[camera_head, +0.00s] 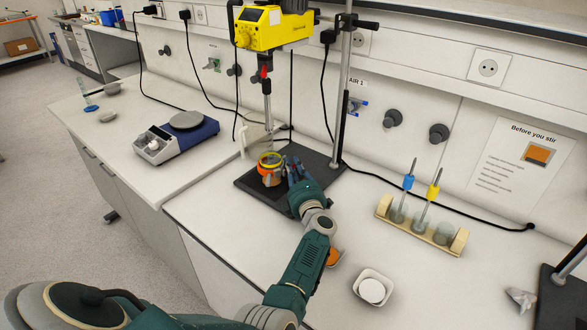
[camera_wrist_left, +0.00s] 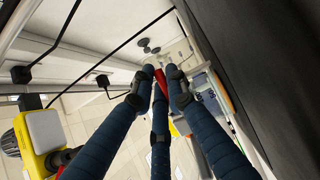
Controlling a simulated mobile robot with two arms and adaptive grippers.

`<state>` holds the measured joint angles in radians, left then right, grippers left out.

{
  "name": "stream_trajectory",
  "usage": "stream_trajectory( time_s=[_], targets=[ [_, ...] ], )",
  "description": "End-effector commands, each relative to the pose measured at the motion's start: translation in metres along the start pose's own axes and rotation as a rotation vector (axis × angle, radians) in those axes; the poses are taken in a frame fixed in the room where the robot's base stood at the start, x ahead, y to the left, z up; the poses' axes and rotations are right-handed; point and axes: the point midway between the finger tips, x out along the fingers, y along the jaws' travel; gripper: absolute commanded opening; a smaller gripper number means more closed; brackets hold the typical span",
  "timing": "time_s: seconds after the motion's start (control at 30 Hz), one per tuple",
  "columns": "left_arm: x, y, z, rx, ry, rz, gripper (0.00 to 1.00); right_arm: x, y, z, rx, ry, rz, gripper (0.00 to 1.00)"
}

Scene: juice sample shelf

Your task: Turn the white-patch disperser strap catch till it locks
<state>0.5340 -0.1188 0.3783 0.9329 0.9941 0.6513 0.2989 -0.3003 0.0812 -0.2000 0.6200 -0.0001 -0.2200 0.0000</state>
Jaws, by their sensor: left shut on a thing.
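The yellow disperser (camera_head: 265,28) with a pale patch on its side hangs on a metal stand (camera_head: 342,90) above a dark base plate (camera_head: 250,188). Its shaft reaches down toward a vessel (camera_head: 270,170) with an orange band and yellow rim. My left gripper (camera_head: 293,170) is beside the vessel's right side. In the left wrist view its fingers close around a slim red piece (camera_wrist_left: 189,75); I cannot tell for sure that this is the strap catch. The disperser, with a white patch, also shows in the left wrist view (camera_wrist_left: 45,132). My right gripper is out of view.
A wooden rack (camera_head: 420,230) with blue- and yellow-topped tools stands to the right. A white dish (camera_head: 373,288) is in front. Black cables hang behind the stand. Bench between rack and dish is clear.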

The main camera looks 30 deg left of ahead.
Motion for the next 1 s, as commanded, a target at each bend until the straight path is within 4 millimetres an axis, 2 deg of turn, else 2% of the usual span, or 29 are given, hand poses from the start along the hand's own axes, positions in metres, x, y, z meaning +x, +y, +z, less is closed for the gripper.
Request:
stream_trajectory(
  time_s=[0.3,0.33,0.4,0.43,0.77,1.0],
  targets=[
    [-0.001,-0.004,-0.001,0.002,0.003,-0.006,0.00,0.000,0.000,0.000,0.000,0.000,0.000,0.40],
    [-0.001,-0.004,-0.001,0.002,0.003,-0.006,0.15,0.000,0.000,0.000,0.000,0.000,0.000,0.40],
    [-0.001,-0.004,-0.001,0.002,0.003,-0.006,0.29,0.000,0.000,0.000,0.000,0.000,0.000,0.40],
    [-0.001,-0.004,-0.001,0.002,0.002,-0.006,0.33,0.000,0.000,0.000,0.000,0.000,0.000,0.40],
    [0.000,-0.001,-0.002,0.001,-0.004,-0.001,0.33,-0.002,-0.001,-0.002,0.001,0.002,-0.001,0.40],
    [-0.005,0.004,-0.003,0.005,-0.165,0.007,0.33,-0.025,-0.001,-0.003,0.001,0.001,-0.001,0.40]
  ],
)
